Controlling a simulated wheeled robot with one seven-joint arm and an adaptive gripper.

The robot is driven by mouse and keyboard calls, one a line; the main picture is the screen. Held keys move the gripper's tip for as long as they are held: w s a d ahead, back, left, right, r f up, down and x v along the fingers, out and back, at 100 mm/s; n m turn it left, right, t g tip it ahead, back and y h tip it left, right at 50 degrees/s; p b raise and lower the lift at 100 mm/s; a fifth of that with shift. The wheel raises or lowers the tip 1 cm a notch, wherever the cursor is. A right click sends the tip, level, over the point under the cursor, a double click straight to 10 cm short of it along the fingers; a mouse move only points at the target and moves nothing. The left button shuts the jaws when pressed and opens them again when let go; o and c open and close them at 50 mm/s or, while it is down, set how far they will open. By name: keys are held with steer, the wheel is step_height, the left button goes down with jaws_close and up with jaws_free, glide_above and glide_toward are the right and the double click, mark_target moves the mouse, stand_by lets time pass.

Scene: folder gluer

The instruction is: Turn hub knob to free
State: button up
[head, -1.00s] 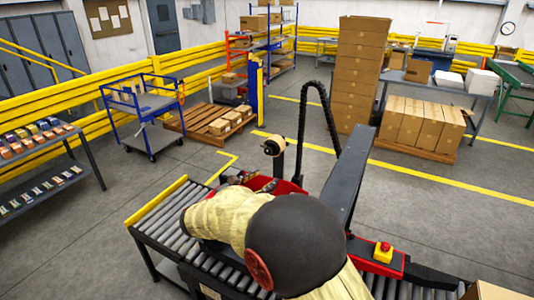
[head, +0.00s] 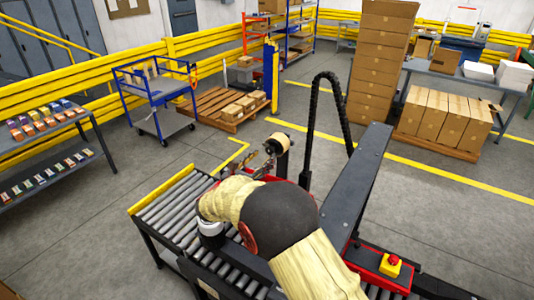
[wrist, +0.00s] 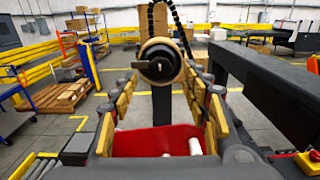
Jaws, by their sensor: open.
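The hub (head: 283,143) is a round tan-rimmed spool end on a dark post beside the roller conveyor. In the wrist view its black centre knob (wrist: 159,68) faces me, with a dark recess and a small light mark across the middle. My gripper (wrist: 157,88) is open, its yellow-padded fingers spread left and right below and beside the hub. The hub shows between the fingertips, and I see no finger closed on it. In the head view my gripper (head: 265,162) is just left of the hub, partly hidden by my arm.
A red part (wrist: 155,140) of the machine lies below the hub. A dark beam (head: 355,185) runs on the right, with a red emergency button (head: 393,260) near its foot. A black cable chain (head: 322,110) arches behind the hub. Rollers (head: 175,205) lie to the left.

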mark_target(269, 152)
steer(key=shift+x, duration=1.65)
steer(key=shift+c, duration=0.7)
steer(key=c, duration=1)
